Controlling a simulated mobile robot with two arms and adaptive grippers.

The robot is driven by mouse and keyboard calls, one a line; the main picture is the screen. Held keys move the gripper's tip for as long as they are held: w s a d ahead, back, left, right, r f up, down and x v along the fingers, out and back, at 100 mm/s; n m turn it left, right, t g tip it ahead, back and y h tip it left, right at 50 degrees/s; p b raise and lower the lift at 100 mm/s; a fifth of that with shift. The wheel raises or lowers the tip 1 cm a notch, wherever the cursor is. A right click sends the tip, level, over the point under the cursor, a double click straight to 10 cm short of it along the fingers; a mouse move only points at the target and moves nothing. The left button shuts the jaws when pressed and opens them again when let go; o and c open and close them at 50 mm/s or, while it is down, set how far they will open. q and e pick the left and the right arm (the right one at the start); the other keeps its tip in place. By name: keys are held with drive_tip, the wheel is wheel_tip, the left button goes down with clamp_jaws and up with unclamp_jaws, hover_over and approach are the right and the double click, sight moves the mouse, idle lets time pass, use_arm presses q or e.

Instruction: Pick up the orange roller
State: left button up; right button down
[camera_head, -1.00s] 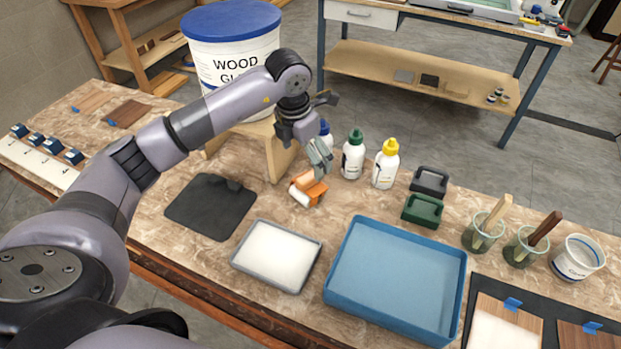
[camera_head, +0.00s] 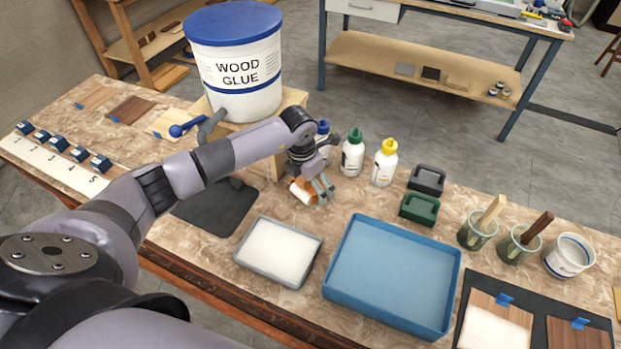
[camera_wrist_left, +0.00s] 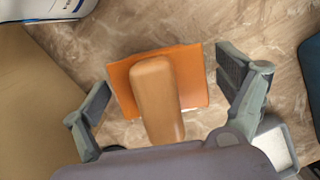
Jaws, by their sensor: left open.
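The orange roller (camera_head: 301,191) lies on the bench beside the wooden stand, partly hidden by my left gripper in the head view. In the left wrist view its orange plate-like part (camera_wrist_left: 193,76) and tan handle (camera_wrist_left: 157,98) lie between the fingers. My left gripper (camera_head: 322,188) is open and low over the roller, with one finger on each side of the handle. In the left wrist view the open fingers (camera_wrist_left: 165,95) stand apart from the handle. My right gripper is not in view.
A large wood glue bucket (camera_head: 240,75) stands on a wooden stand (camera_head: 293,100) close behind my left arm. Glue bottles (camera_head: 352,155) stand just right of the gripper. A white pad tray (camera_head: 278,252) and a blue tray (camera_head: 392,330) lie in front.

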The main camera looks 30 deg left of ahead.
use_arm(q)
drive_tip(key=shift+c, duration=0.4)
drive_tip(key=c, duration=1.4)
drive_tip(key=shift+r, duration=0.15)
wheel_tip(320, 180, up, 20)
drive_tip(key=b, duration=0.3)
drive_tip(key=o, duration=0.7)
drive_tip(key=c, duration=0.5)
